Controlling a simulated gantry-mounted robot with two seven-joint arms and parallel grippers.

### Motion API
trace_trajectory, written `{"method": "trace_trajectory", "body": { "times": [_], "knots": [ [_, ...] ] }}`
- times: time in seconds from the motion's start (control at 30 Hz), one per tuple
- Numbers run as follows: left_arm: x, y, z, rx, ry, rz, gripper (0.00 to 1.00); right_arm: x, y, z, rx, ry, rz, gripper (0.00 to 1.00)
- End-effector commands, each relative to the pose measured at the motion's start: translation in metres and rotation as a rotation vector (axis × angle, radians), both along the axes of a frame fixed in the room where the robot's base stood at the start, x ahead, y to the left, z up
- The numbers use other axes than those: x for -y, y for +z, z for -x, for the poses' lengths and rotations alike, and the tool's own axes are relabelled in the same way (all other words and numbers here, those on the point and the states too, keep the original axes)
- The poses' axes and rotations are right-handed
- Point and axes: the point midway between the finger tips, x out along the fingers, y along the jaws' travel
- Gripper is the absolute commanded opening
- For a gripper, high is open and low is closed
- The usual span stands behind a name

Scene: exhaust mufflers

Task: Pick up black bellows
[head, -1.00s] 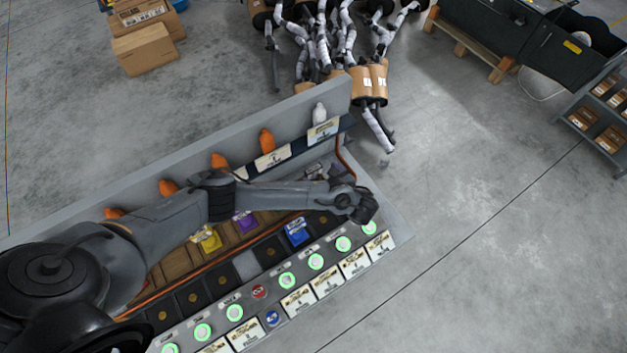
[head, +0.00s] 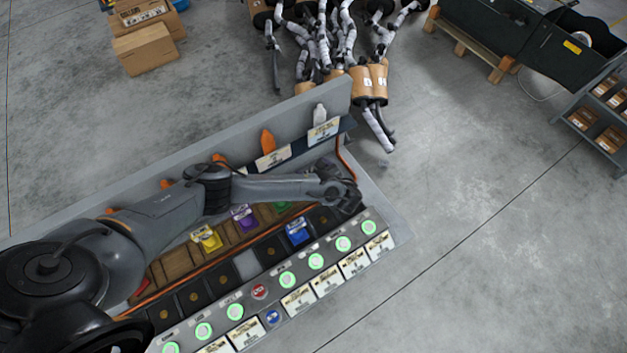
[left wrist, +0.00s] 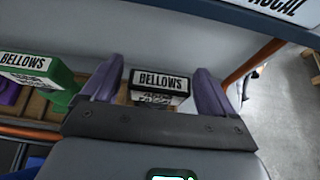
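A black bellows (left wrist: 160,82) with a white BELLOWS label shows in the left wrist view, between the two purple fingers of my left gripper (left wrist: 157,77). The fingers are spread, with a visible gap on each side of the bellows. I cannot tell how deep they reach around it. In the head view my left gripper (head: 343,192) is over the right end of the console, and the black bellows is hidden under it. My right gripper is not in view.
A green bellows (left wrist: 38,80) stands left of the gripper. Yellow (head: 207,239), purple (head: 243,217) and blue (head: 298,233) parts sit in the console's bins. The console's upright back panel (head: 300,110) rises behind. An orange cable (left wrist: 252,62) runs close to the right finger.

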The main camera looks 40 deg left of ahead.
Motion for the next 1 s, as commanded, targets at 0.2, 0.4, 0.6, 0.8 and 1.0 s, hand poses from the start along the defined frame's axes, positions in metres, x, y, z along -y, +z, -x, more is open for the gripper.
{"method": "trace_trajectory", "body": {
  "times": [0.2,0.4,0.6,0.8,1.0],
  "knots": [
    [0.000,0.000,0.000,0.000,0.000,0.000,0.53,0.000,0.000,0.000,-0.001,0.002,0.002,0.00],
    [0.000,0.000,0.000,0.000,0.000,0.000,0.22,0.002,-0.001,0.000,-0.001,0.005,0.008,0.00],
    [0.000,0.001,0.000,0.001,0.000,-0.001,0.06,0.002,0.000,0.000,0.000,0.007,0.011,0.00],
    [0.000,0.002,0.000,0.001,0.000,0.000,0.06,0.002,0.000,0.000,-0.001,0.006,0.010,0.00],
    [0.000,0.012,0.000,0.002,0.001,0.001,0.06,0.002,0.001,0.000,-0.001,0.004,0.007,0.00]
  ]
}}
